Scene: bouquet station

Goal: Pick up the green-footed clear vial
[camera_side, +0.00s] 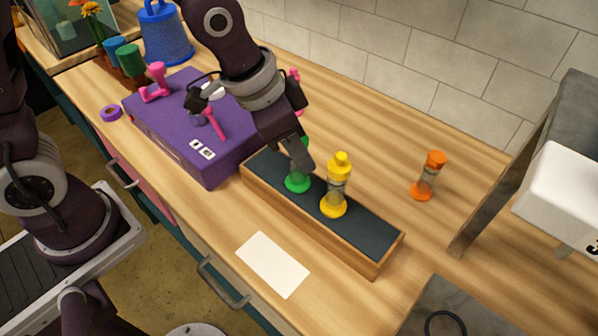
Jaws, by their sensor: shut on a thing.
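The green-footed clear vial (297,183) stands upright on the dark top of a wooden block stand (325,232). Its green foot shows below my gripper and a bit of green shows at its top. My gripper (302,166) is over it, pointing down, with its fingers shut on the vial. The fingers hide most of the vial's clear middle. I cannot tell whether the foot touches the stand. A yellow-footed vial with a yellow cap (336,187) stands on the same stand, just to the right of my gripper.
An orange-capped vial (428,176) stands on the counter at right. A purple box (185,125) with pink pieces is left of the stand. A white card (272,264) lies in front. A blue bell-shaped thing (165,35) stands at back left. Counter between stand and orange vial is clear.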

